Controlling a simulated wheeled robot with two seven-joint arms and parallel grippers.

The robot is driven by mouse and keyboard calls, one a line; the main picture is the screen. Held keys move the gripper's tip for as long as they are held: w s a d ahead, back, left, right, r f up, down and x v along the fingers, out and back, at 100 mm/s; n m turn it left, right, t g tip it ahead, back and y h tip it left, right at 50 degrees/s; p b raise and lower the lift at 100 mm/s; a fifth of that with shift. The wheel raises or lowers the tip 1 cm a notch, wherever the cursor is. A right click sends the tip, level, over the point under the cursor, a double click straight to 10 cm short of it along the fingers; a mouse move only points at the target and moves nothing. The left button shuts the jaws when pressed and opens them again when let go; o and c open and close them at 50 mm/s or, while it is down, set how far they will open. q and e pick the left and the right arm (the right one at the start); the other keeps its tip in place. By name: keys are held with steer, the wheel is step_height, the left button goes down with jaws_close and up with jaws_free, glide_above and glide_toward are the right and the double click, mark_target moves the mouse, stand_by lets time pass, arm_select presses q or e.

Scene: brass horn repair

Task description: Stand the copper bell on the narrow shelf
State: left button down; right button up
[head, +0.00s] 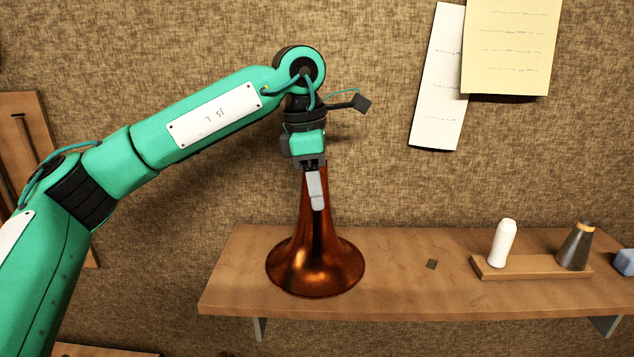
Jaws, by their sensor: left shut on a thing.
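The copper bell (316,262) is upright with its wide flare down, at the left part of the narrow wooden shelf (400,288). Its rim appears to be at the shelf surface, but I cannot tell whether it touches or hangs just above. My left gripper (316,190) points down and is shut on the narrow top of the bell. The gripper hides part of the bell's upper end. My right gripper is not in view.
A wooden block (530,271) on the shelf's right holds a white bottle-like piece (503,243) and a dark cone with a yellow band (576,248). A blue block (625,262) sits at the right edge. Papers (510,45) hang on the wall.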

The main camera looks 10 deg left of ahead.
arm_select(q)
steer(key=shift+f, duration=0.1)
steer(key=c, duration=0.8)
jaws_free()
steer(key=shift+d, duration=0.1)
steer(key=shift+c, duration=0.2)
steer(key=shift+o, duration=0.9)
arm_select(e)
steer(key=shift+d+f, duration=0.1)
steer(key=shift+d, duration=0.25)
arm_select(q)
steer(key=shift+r, duration=0.25)
steer(key=r+b, duration=0.1)
steer(key=r, duration=0.2)
steer(key=a+r+b, duration=0.1)
steer(key=r, duration=0.6)
steer(key=shift+s+a+r+b, duration=0.2)
steer(key=shift+a+r+b, duration=0.05)
steer(key=shift+b, duration=0.15)
steer(key=shift+a+r, duration=0.15)
steer(key=shift+r, duration=0.45)
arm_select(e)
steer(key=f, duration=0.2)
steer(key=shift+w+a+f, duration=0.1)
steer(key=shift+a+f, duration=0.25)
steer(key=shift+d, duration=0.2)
